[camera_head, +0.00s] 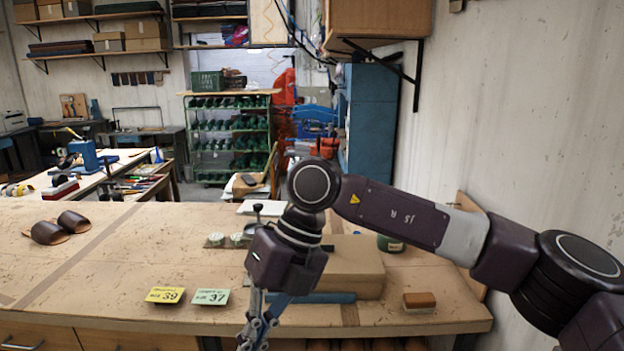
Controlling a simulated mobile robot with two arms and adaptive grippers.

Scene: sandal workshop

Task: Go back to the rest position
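My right arm comes in from the right edge and bends over the workbench (130,265). My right gripper (254,345) hangs down at the bench's front edge, to the right of the green "37" card (211,297). Its fingertips are at or beyond the bottom of the picture, so I cannot tell whether it is open or shut. No held thing shows at it. My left arm and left gripper are not in view.
Brown sandals (62,227) lie at the bench's left. A yellow "39" card (165,295) lies near the front. A cardboard box (355,268) stands behind my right forearm's wrist, with a brown-topped block (419,300) to its right. The bench's left middle is clear.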

